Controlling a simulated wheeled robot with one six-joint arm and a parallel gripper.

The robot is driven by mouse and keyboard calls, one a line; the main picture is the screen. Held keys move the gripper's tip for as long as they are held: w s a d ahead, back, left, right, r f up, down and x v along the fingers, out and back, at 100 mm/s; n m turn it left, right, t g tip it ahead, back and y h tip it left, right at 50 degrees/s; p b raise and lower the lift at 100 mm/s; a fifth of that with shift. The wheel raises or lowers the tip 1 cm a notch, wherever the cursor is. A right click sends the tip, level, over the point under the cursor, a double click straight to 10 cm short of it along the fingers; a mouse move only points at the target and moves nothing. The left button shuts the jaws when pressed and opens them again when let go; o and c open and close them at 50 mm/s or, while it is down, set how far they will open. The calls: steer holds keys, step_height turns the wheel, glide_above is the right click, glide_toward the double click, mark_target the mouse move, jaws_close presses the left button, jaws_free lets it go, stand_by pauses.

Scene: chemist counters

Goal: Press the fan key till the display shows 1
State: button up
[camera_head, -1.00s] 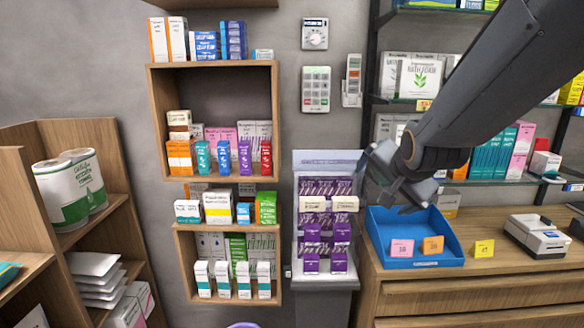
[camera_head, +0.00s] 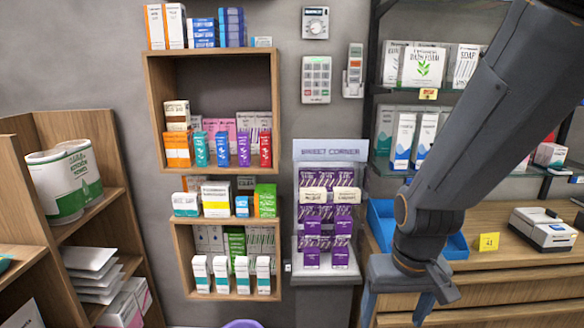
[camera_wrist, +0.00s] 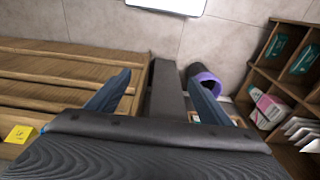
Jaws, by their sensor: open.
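A white keypad (camera_head: 316,80) with several keys, some coloured, is fixed to the grey wall. A white dial unit (camera_head: 315,22) with a small dark display is above it. A slim white handset-like unit (camera_head: 353,70) hangs to the right of the keypad. I cannot tell which holds the fan key, and no display digit is readable. My gripper (camera_head: 398,304) is low at the right, in front of the wooden drawers, well below and apart from these units. In the wrist view my gripper (camera_wrist: 158,80) is open and empty, fingers spread wide.
A display stand (camera_head: 326,275) with purple packs stands below the keypad. The counter (camera_head: 510,262) with a blue tray (camera_head: 456,247) and card terminal (camera_head: 542,230) is at right. Wooden wall shelves (camera_head: 276,100) are left of the keypad. A purple-rimmed bin (camera_wrist: 206,78) is on the floor.

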jaws_close()
stand_by(1.4)
